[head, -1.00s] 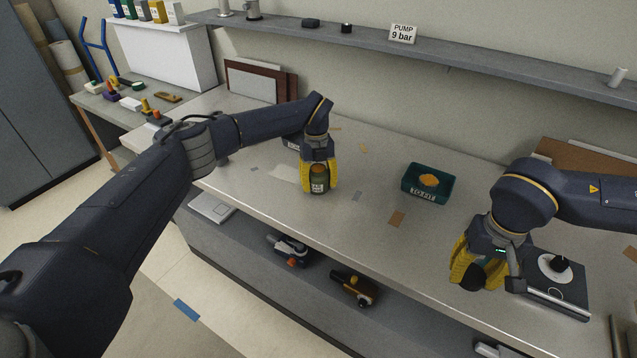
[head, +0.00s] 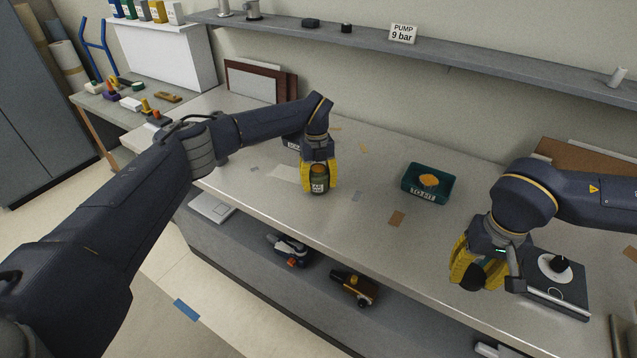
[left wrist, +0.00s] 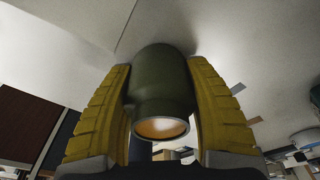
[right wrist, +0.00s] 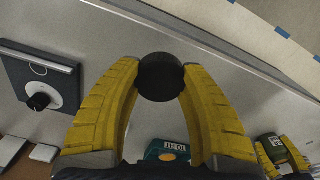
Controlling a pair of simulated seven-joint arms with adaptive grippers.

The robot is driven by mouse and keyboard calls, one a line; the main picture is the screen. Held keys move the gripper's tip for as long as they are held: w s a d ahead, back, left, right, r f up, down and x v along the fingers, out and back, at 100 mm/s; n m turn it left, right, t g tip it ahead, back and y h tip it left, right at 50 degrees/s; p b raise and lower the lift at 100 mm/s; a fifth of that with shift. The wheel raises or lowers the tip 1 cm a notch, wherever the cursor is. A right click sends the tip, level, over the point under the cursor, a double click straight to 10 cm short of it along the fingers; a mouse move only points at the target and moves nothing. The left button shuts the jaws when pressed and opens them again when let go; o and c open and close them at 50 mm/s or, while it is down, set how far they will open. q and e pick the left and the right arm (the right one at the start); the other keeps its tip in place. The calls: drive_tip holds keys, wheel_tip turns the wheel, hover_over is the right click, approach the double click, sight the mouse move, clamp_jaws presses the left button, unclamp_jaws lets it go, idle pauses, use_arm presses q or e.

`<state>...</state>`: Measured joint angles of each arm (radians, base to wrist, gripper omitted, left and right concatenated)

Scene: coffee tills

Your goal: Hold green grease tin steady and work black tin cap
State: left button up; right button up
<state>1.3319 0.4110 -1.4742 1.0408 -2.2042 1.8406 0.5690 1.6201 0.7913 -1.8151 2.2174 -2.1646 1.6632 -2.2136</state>
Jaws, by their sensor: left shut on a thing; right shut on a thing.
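The green grease tin (head: 318,186) stands on the bench near its front edge, with a pale label and an orange-tan open top. My left gripper (head: 319,180) is shut around it from both sides. In the left wrist view the tin (left wrist: 163,85) sits between the yellow fingers, its mouth uncovered. The black tin cap (right wrist: 161,76) is between the fingertips of my right gripper (right wrist: 160,80), which is shut on it. In the head view the cap (head: 472,277) is held near the front edge at the right, well apart from the tin.
A teal tray (head: 415,192) labelled TO FIT holds an orange thing between the two grippers. A dark plate with a black knob (head: 561,263) lies right of my right gripper. Brown and grey flat patches lie on the bench. Power tools (head: 352,288) rest on the lower shelf.

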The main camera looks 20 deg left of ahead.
use_arm(q)
drive_tip(key=o, duration=1.5)
drive_tip(key=shift+o, duration=0.7)
